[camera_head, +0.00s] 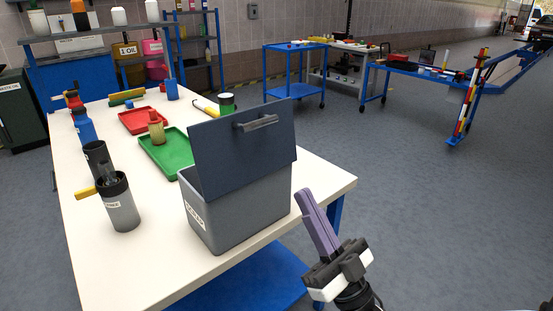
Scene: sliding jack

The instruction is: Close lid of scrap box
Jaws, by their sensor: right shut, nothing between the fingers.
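The grey scrap box (252,213) stands upright near the right edge of the white table. Its dark blue-grey lid (240,153) is raised and stands tilted up above the box, with a grey handle (256,123) near its top edge. My right gripper (303,194) is at the lower right, just right of the box, past the table's edge. Its purple-grey fingers point up and left and lie together, with nothing between them. It appears apart from the lid and the box. My left gripper is not in view.
A grey canister (120,206) stands left of the box on the white table (90,262). A green tray (164,154) and a red tray (140,121) lie behind it. Blue carts (294,72) stand farther back. The floor right of the table is clear.

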